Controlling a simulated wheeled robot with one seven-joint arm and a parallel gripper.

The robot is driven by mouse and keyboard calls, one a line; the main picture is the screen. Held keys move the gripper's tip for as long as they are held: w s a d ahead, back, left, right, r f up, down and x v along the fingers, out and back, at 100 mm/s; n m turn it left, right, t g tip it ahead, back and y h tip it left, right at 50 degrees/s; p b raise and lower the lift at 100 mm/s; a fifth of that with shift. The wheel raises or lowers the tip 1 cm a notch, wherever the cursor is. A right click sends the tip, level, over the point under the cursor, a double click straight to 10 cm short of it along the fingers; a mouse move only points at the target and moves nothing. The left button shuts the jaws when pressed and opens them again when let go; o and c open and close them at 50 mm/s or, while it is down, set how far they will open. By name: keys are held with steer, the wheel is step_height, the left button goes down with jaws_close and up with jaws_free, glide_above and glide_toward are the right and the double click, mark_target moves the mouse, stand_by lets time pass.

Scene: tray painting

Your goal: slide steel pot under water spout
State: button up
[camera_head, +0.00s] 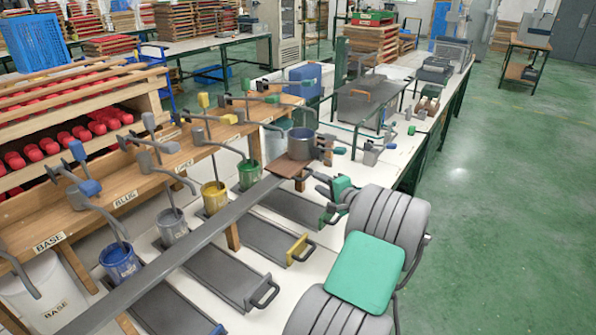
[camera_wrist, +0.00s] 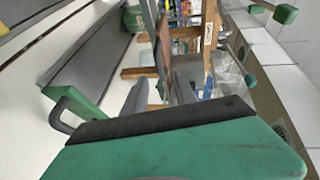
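The steel pot (camera_head: 301,145) stands upright on a brown carriage plate (camera_head: 288,166) at the far end of a long grey rail (camera_head: 180,250). My gripper (camera_head: 324,186) is just in front and to the right of the plate, apart from the pot. In the wrist view, its two grey fingers (camera_wrist: 160,92) stand apart, with wooden parts showing beyond the gap. I see nothing clearly held. Several lever-topped spouts line the wooden shelf; one grey spout (camera_head: 270,128) curves down near the pot. I cannot tell which one gives water.
Blue, grey, yellow and green paint pots (camera_head: 122,262) stand left of the rail under spouts. Grey trays with coloured handles lie right of it; a green handle (camera_wrist: 62,108) is close to my gripper in the wrist view. A white bench (camera_head: 405,128) extends behind.

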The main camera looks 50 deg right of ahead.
mark_target(308, 174)
steer(key=x, duration=0.7)
steer(key=shift+w+d+p, duration=0.2)
steer(key=shift+d+p, duration=0.05)
steer(key=shift+p, duration=0.15)
steer(key=shift+c, duration=0.5)
jaws_close()
steer(key=shift+f, duration=0.1)
stand_by(0.3)
